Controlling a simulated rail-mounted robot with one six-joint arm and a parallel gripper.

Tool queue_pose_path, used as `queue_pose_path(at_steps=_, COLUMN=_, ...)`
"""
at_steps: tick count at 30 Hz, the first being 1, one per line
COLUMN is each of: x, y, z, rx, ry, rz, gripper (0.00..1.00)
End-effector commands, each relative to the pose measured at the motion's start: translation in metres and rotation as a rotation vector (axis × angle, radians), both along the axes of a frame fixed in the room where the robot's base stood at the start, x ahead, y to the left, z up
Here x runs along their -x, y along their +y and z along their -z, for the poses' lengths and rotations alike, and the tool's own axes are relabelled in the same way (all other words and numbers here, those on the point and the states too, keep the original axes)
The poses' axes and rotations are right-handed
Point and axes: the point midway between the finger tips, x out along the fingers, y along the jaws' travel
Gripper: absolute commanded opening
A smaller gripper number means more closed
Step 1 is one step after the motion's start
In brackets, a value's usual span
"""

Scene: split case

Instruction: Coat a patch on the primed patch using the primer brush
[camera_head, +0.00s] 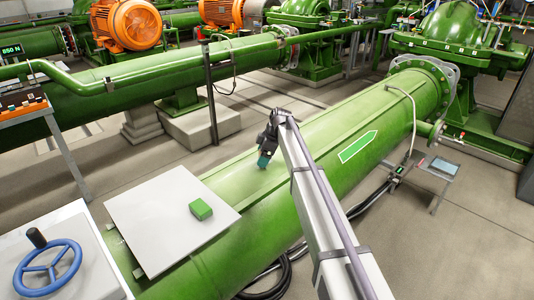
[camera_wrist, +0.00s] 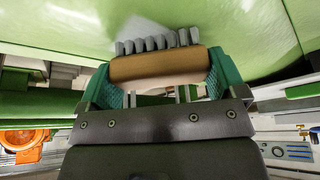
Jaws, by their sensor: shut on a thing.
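My gripper (camera_head: 265,160) is over the top of the large green pipe (camera_head: 340,125). In the wrist view my gripper (camera_wrist: 160,80) has its teal fingers shut on the primer brush (camera_wrist: 158,66). The brush has a tan handle and a row of grey bristles pointing toward the pipe. A pale grey-white patch (camera_wrist: 143,27) shows on the green pipe surface just beyond the bristles. I cannot tell whether the bristle tips touch it. In the head view the brush is mostly hidden by my gripper, and the patch is not clear.
A pale flat panel (camera_head: 150,240) with a green block (camera_head: 201,209) on it lies over the pipe at the lower left. A blue handwheel (camera_head: 48,270) is beside it. A green arrow marker (camera_head: 357,146) is on the pipe. A small stand (camera_head: 440,170) is at right.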

Motion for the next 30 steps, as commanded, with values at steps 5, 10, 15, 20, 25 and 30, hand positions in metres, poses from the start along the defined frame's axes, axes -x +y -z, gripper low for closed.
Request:
queue_pose_path(at_steps=5, x=0.004, y=0.004, z=0.0, rx=0.0, ry=0.001, rz=-0.002, gripper=0.71)
queue_pose_path(at_steps=10, x=0.017, y=0.017, z=-0.001, rx=0.0, ry=0.001, rz=-0.004, gripper=0.71)
queue_pose_path(at_steps=15, x=0.026, y=0.027, z=-0.002, rx=0.0, ry=0.001, rz=-0.001, gripper=0.71)
queue_pose_path(at_steps=20, x=0.027, y=0.029, z=-0.002, rx=0.0, ry=0.0, rz=0.0, gripper=0.71)
queue_pose_path(at_steps=25, x=0.037, y=0.039, z=-0.001, rx=0.0, ry=0.0, rz=-0.003, gripper=0.71)
queue_pose_path(at_steps=30, x=0.05, y=0.052, z=0.0, rx=0.0, ry=0.001, rz=-0.001, gripper=0.71)
